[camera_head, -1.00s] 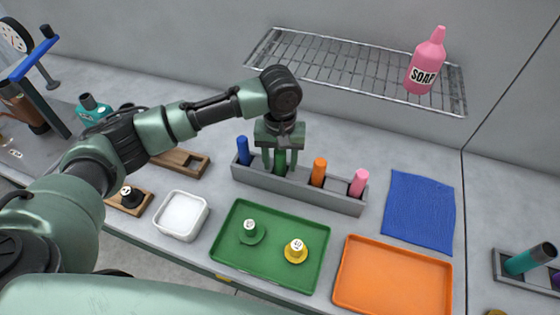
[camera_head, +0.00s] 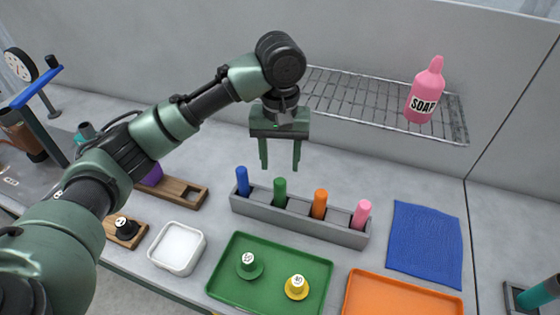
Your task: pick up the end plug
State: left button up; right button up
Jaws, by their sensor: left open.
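Several plug-like pieces are in view, and I cannot tell which is the end plug. A green flanged plug (camera_head: 248,265) and a yellow flanged plug (camera_head: 297,286), both with white marked tops, stand on the green tray (camera_head: 240,298). A black knob-like piece (camera_head: 124,226) sits on a small wooden block at the left. My left gripper (camera_head: 280,167) is open and empty, pointing down above the grey rack (camera_head: 296,222), over the green cylinder (camera_head: 280,191). My right gripper is not in view.
The rack also holds blue (camera_head: 242,181), orange (camera_head: 320,203) and pink (camera_head: 362,214) cylinders. A white dish (camera_head: 177,248), an orange tray (camera_head: 400,296) and a blue cloth (camera_head: 425,240) lie around. A wire shelf (camera_head: 385,105) with a soap bottle (camera_head: 426,92) stands behind.

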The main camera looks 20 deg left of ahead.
aim_at(253, 265)
jog(key=u, duration=0.85)
